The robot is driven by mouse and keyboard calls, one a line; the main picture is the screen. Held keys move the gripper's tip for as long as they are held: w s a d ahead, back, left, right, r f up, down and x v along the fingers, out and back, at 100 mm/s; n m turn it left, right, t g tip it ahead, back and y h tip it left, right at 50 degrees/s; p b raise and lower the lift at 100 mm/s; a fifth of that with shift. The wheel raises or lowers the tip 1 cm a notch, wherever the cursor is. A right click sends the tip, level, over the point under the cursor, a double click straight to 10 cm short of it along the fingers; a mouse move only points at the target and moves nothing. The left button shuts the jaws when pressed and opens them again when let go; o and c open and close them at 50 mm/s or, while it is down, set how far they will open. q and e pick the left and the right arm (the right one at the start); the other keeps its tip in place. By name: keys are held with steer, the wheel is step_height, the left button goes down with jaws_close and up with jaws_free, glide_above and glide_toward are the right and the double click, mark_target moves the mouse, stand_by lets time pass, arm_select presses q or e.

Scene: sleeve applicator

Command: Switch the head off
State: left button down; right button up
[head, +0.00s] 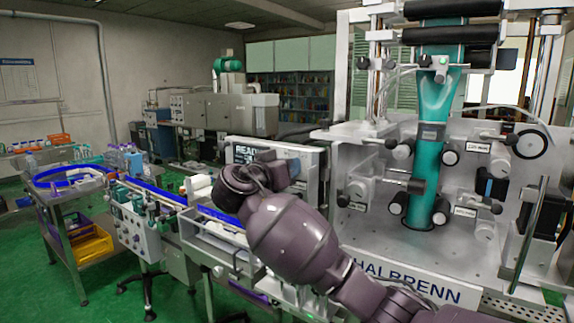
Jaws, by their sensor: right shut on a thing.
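The sleeve applicator's head (385,235) is the large pale machine at the right, with teal film (430,110) running down its middle between black rollers and knobs. A display (246,151) reading "READY" stands at its left. My right arm comes in from the bottom right. My right gripper (249,177) is just in front of and below the display. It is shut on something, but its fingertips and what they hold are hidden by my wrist. I cannot make out a switch for the head. My left gripper is not in view.
A steel cart (72,192) with a yellow bin (93,246) stands at the left. The green floor (45,295) is clear at the front left.

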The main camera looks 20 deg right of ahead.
arm_select(q)
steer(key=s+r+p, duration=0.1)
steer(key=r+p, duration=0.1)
steer(key=p, duration=0.1)
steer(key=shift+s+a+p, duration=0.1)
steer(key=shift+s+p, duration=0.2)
steer(key=shift+p, duration=0.1)
arm_select(e)
steer(key=n, duration=1.4)
steer(key=shift+n, duration=0.3)
steer(key=o, duration=0.9)
steer(key=shift+o, duration=0.2)
steer(key=shift+a, duration=0.1)
arm_select(q)
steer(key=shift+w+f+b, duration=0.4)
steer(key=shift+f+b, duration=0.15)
steer(key=shift+b, duration=0.65)
arm_select(e)
steer(key=v, duration=1)
steer(key=shift+s+a, duration=0.2)
steer(key=shift+a, duration=0.1)
